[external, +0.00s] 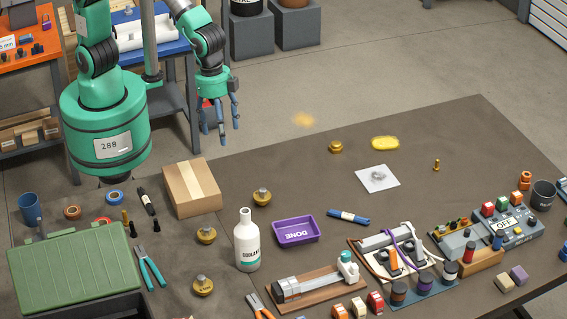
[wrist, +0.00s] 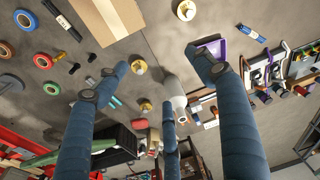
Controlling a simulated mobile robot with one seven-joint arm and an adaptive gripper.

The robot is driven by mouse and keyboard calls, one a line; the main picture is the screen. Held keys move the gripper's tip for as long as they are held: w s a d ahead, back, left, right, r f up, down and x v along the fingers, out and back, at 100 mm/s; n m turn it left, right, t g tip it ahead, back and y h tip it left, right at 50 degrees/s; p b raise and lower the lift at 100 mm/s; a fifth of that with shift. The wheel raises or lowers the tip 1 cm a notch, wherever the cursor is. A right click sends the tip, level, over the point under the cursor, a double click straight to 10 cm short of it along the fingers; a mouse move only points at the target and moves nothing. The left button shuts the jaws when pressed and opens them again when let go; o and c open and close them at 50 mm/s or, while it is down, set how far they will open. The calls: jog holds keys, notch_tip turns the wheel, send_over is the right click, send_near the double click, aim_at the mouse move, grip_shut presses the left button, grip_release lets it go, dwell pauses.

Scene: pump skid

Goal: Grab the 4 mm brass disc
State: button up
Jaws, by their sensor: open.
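Several brass discs with knobs lie on the brown table. In the external view, one (external: 262,197) is right of the cardboard box, one (external: 206,236) is in front of the box, one (external: 203,287) is nearer the front edge, and one (external: 336,147) is at the back. Their markings are too small to read, so I cannot tell which is 4 mm. The wrist view shows three discs, at the top (wrist: 186,10), the middle (wrist: 138,66) and lower down (wrist: 146,105). My gripper (external: 222,128) is open and empty, raised behind the box, fingers pointing down.
The cardboard box (external: 191,188) stands at the table's back left. A white bottle (external: 247,243) stands upright between the discs and the purple tray (external: 296,230). Pliers (external: 150,267) and a green case (external: 75,268) lie at left. The back middle of the table is fairly clear.

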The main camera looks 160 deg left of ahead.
jog(key=n+g, duration=0.1)
send_over(263, 189)
notch_tip(263, 189, down, 15)
jog(key=shift+f+h, duration=0.15)
jog(key=shift+h, duration=0.15)
jog(key=shift+f, duration=0.1)
jog(key=shift+f+b, duration=0.3)
jog(key=shift+f, duration=3.85)
jog(key=shift+f, duration=0.1)
jog(key=shift+f+b, duration=0.5)
jog(key=shift+f, duration=2.05)
jog(key=c, duration=1.3)
